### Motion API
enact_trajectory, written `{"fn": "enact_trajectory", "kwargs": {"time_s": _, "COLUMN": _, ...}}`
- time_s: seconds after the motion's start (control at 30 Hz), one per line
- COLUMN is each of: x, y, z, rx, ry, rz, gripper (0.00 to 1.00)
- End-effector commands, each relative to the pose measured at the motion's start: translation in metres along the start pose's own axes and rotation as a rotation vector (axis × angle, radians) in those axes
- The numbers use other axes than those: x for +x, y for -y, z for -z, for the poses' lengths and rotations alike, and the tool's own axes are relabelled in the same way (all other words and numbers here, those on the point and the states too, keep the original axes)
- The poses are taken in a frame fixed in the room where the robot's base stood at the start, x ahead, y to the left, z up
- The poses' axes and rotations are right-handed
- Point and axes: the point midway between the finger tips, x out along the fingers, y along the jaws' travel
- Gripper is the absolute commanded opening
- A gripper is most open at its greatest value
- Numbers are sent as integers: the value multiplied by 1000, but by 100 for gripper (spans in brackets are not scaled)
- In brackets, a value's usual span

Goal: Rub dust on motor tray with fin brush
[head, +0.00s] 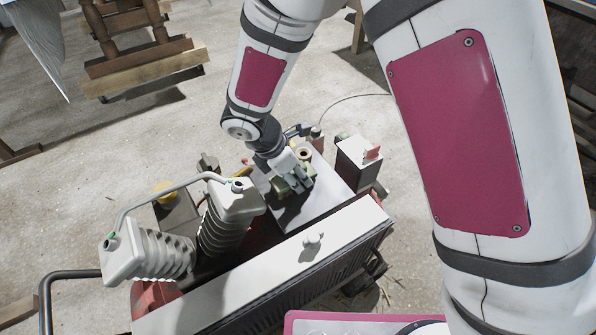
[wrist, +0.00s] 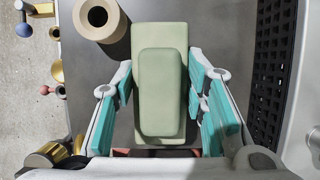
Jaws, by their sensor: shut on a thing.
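My gripper (head: 291,178) is over the flat grey motor tray (head: 322,198) of the machine. It is shut on a pale green block, which I take to be the fin brush (wrist: 160,75). In the wrist view the turquoise finger pads lie along both its sides. The tray's dark grey top (wrist: 228,40) shows around the brush. The brush's underside is hidden, so I cannot tell whether it touches the tray. I cannot make out any dust on the bare parts.
A tan roll (wrist: 97,18) stands close to the brush on the tray. A black grille (wrist: 272,70) runs along the right in the wrist view. Two white ribbed canisters (head: 228,215) with a pipe stand left of the tray. A dark box with a white top (head: 357,160) stands right.

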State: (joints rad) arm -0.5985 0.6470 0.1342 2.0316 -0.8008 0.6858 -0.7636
Motion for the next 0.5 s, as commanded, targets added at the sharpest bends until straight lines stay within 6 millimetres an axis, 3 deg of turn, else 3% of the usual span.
{"fn": "enact_trajectory", "kwargs": {"time_s": 0.23, "x": -6, "y": 0, "z": 12, "rx": -2, "ry": -2, "rz": 1, "gripper": 17}}
{"fn": "enact_trajectory", "kwargs": {"time_s": 0.5, "x": -1, "y": 0, "z": 4, "rx": 0, "ry": -1, "rz": 1, "gripper": 17}}
